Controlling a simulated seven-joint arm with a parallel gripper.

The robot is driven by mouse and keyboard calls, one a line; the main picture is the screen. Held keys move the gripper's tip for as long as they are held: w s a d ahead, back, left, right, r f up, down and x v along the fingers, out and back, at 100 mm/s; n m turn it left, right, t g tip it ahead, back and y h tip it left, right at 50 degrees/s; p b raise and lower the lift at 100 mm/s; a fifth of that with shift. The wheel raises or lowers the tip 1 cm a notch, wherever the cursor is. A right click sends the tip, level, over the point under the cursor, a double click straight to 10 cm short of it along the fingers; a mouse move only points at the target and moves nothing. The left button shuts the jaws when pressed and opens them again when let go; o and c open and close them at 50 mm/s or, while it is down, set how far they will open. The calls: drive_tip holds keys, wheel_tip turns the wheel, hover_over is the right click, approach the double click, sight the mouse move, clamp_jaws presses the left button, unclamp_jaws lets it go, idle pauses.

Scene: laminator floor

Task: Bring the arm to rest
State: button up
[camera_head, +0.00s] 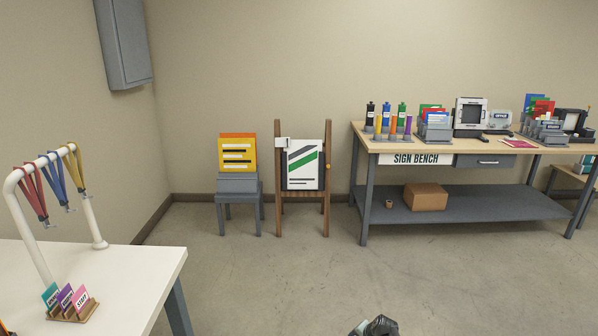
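The task names no object besides my arm. Only a small grey and black piece shows at the bottom edge of the view, right of the middle, and it seems to be part of my arm. No gripper fingers can be seen, and nothing held is visible.
A white table (140,262) with a lanyard rack (22,170) and a card holder (74,312) stands at left. A grey stool (238,198), an easel (278,205) and the sign bench (375,150) line the back wall. The floor between is clear.

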drive_tip(key=s+d+f+g+h, duration=0.1)
drive_tip(key=s+d+f, duration=0.25)
drive_tip(key=s, duration=0.65)
drive_tip(key=s+d+f+g+h, duration=0.1)
drive_tip(key=s+d+f+g, duration=0.3)
drive_tip(key=s, duration=0.6)
drive_tip(key=s+a+f+n+g, duration=0.1)
drive_tip(key=s+a+n+g, duration=0.1)
drive_tip(key=s, duration=0.7)
drive_tip(key=s+a+f+n+g, duration=0.2)
drive_tip(key=s+a+n, duration=0.2)
drive_tip(key=s, duration=0.5)
drive_tip(key=s+a+f+n+g, duration=0.1)
drive_tip(key=s+a+n+g, duration=0.2)
drive_tip(key=s+a, duration=0.3)
drive_tip(key=s, duration=0.4)
drive_tip(key=shift+f+h, duration=0.2)
drive_tip(key=shift+h, duration=0.2)
